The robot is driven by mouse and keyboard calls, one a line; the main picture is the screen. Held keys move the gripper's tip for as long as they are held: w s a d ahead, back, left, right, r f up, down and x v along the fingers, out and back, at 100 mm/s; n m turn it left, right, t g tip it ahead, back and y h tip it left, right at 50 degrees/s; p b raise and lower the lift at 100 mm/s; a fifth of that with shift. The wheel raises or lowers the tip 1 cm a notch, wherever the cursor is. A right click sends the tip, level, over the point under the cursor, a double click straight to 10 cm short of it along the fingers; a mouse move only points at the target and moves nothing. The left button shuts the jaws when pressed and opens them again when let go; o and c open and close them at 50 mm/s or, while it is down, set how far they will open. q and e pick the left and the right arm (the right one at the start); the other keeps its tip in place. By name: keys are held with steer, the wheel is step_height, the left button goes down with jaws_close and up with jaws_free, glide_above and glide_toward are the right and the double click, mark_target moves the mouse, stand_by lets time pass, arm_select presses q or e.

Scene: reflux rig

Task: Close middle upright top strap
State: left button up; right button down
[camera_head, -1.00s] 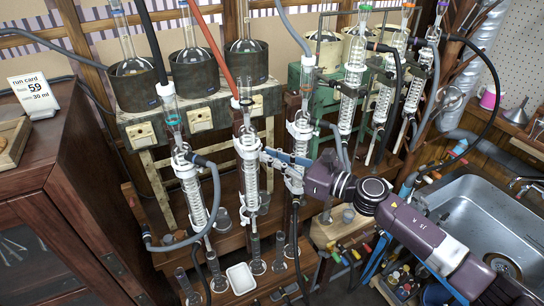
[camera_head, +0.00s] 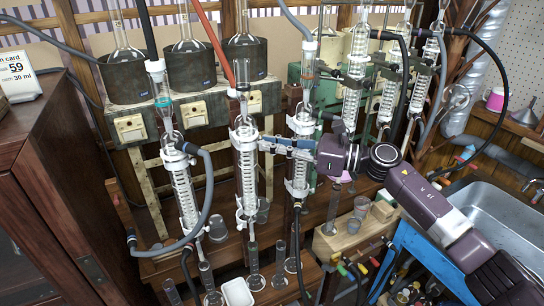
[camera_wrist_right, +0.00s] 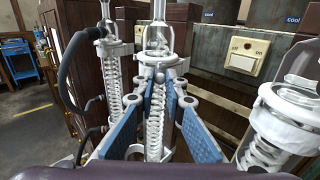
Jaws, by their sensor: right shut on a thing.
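The middle upright (camera_head: 240,172) stands between two others and carries a coiled glass condenser (camera_head: 248,180). A white top strap (camera_head: 243,133) sits around the condenser's upper end. My right gripper (camera_head: 264,144) reaches in from the right with its blue fingers at this strap. In the right wrist view the fingers (camera_wrist_right: 161,80) lie on either side of the middle condenser, shut on the strap (camera_wrist_right: 160,58) at its top. The fingertips partly cover the strap, so its latch cannot be made out. My left gripper is not in view.
The left condenser (camera_head: 183,190) and the right condenser (camera_head: 300,125) stand close on both sides, the right one behind my gripper. Hoses (camera_head: 212,185) loop between them. Heating mantles (camera_head: 245,58) stand behind. A sink (camera_head: 490,225) is at the right.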

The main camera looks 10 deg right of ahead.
stand_by(0.3)
steer(key=c, duration=2)
jaws_free()
steer(key=v, duration=1.2)
steer(key=shift+w+d, duration=0.1)
